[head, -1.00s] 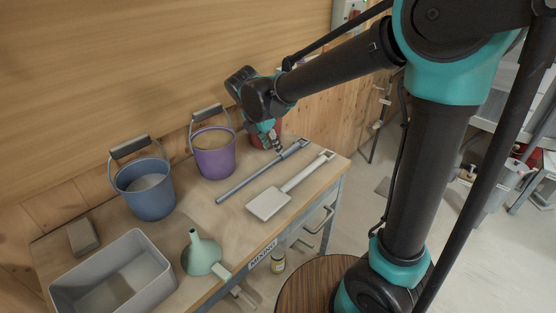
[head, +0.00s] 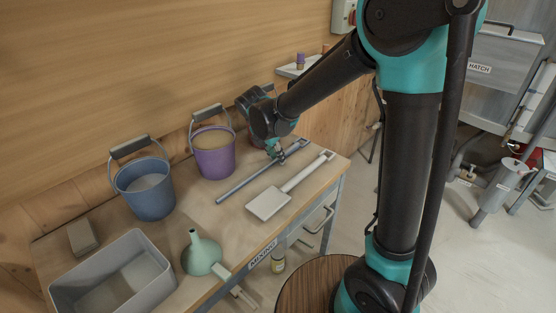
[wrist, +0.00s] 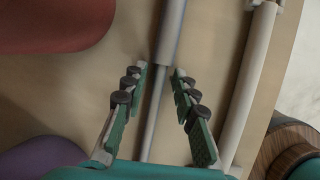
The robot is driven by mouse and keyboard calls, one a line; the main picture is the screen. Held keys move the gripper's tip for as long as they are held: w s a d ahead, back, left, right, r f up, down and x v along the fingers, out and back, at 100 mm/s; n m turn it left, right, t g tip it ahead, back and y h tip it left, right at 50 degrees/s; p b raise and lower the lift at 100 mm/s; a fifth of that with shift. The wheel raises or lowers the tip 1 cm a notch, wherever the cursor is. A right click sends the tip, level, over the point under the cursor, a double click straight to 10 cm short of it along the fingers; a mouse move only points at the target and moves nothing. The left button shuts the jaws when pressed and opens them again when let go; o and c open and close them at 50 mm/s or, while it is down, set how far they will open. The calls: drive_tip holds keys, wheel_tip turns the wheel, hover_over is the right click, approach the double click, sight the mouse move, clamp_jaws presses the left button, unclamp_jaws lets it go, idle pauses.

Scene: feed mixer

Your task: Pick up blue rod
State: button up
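The blue rod (head: 252,178) is a thin blue-grey bar with a thicker upper part, lying on the wooden table beside the white scoop (head: 286,190). My gripper (head: 279,156) is low over the rod's thicker end. In the wrist view my gripper (wrist: 160,72) is open, with one finger on each side of the rod (wrist: 154,110). The rod runs between the fingers with a gap on both sides. I cannot tell how far above the table the fingertips are.
A purple bucket (head: 214,158) and a blue bucket (head: 146,192) stand to the left. A red container (wrist: 60,22) shows close by in the wrist view. A green funnel (head: 200,255) and a grey bin (head: 120,282) are at the front left. The white scoop lies close to the rod.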

clamp_jaws()
drive_tip(key=shift+r, duration=0.1)
